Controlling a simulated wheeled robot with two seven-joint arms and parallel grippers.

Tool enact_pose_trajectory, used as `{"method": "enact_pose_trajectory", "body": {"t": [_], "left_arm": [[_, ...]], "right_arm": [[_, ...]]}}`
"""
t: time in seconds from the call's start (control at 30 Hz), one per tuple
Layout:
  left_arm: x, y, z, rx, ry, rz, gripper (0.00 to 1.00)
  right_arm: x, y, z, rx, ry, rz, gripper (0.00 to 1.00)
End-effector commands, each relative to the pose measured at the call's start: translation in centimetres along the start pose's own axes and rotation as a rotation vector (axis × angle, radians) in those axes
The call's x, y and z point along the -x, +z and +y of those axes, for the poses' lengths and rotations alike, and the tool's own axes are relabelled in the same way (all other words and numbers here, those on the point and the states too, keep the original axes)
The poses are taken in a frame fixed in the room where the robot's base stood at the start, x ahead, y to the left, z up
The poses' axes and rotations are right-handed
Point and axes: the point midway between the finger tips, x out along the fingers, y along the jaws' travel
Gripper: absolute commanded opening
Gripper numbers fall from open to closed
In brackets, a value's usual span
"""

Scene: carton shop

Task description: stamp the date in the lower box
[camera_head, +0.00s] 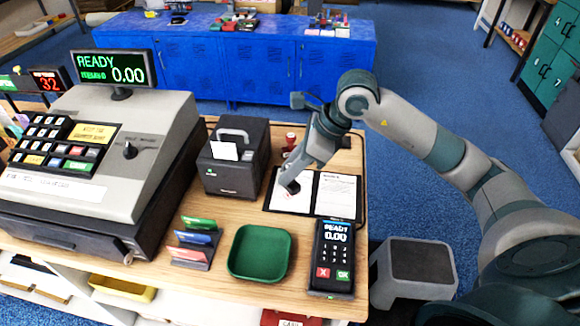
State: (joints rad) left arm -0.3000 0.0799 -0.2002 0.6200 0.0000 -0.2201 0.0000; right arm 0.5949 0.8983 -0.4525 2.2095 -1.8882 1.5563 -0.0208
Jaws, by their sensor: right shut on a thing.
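An open dark folder (317,214) with two white printed pages lies on the wooden counter. My right gripper (292,186) points down over its left page (290,199). It is shut on a small dark thing, probably a stamp, mostly hidden by the fingers. The held thing's lower end is at or just above the paper; I cannot tell if it touches. A faint reddish mark shows on the left page beside it. The lower box is too small to make out. A red-topped stamp (291,138) stands behind the folder, left of my wrist. My left gripper is out of view.
A card terminal (333,258) stands in front of the folder and a green tray (260,252) lies front left. A black printer (234,160), card holder (194,243) and cash register (95,150) stand further left. A grey stool (420,268) is right of the counter.

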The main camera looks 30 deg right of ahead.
Motion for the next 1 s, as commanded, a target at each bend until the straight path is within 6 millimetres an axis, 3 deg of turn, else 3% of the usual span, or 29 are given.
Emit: {"method": "enact_pose_trajectory", "body": {"t": [0.6,1.0], "left_arm": [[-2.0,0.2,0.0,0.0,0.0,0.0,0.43],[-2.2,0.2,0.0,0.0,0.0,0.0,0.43]], "right_arm": [[-4.2,-2.4,0.0,0.0,0.001,0.0,0.1],[-4.7,-2.7,0.0,0.001,0.0,0.0,0.1]]}}
